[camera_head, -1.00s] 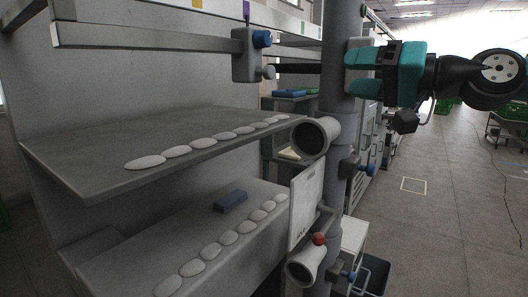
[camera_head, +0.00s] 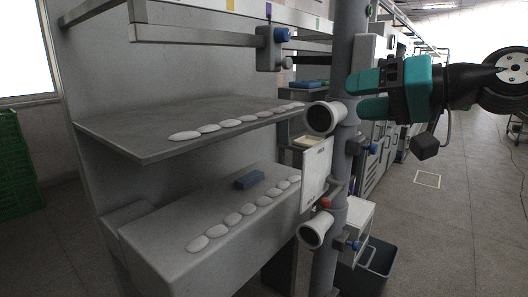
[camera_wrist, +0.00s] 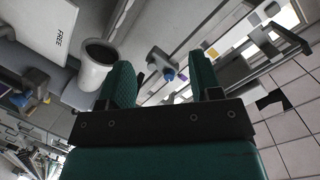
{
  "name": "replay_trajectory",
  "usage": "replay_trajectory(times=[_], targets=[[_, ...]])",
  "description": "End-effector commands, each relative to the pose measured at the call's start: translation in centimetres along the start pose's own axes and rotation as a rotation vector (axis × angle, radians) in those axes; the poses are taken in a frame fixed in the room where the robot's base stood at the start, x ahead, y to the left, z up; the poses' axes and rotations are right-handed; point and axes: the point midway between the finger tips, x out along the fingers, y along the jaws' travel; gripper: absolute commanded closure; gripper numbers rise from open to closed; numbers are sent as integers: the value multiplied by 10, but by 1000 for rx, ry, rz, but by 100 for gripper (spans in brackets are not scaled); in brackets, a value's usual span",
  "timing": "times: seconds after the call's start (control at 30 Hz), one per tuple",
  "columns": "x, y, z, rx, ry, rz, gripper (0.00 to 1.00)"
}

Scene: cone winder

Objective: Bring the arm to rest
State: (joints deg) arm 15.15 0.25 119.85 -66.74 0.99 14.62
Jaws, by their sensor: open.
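My gripper (camera_head: 362,94) is at the right of the head view, pointing left. Its two teal fingers are apart with nothing between them. The fingers overlap the grey vertical post (camera_head: 345,60) in the picture; I cannot tell the exact distance. In the wrist view my gripper (camera_wrist: 165,82) shows both fingers apart and empty, with machine parts beyond them.
Round tubes (camera_head: 322,118) and a white card (camera_head: 316,170) sit by the post. Green crates (camera_head: 15,165) stand left. Floor at right is open.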

Motion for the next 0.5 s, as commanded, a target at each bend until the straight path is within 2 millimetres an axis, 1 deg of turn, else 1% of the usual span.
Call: replay_trajectory(times=[0.03, 0.17, 0.2, 0.27, 0.3, 0.37, 0.4, 0.47, 0.5], targets=[[4, -2, 13, -10, -40, 16, 42], [11, -4, 55, -41, -170, 76, 42], [12, -4, 71, -52, -218, 97, 42], [11, -5, 96, -72, -296, 130, 42], [9, -5, 114, -86, -356, 155, 42], [4, -5, 144, -111, -455, 195, 42], [-2, -4, 166, -129, -528, 223, 42], [-16, -3, 200, -156, -644, 267, 42], [-26, -2, 221, -174, -720, 294, 42]])
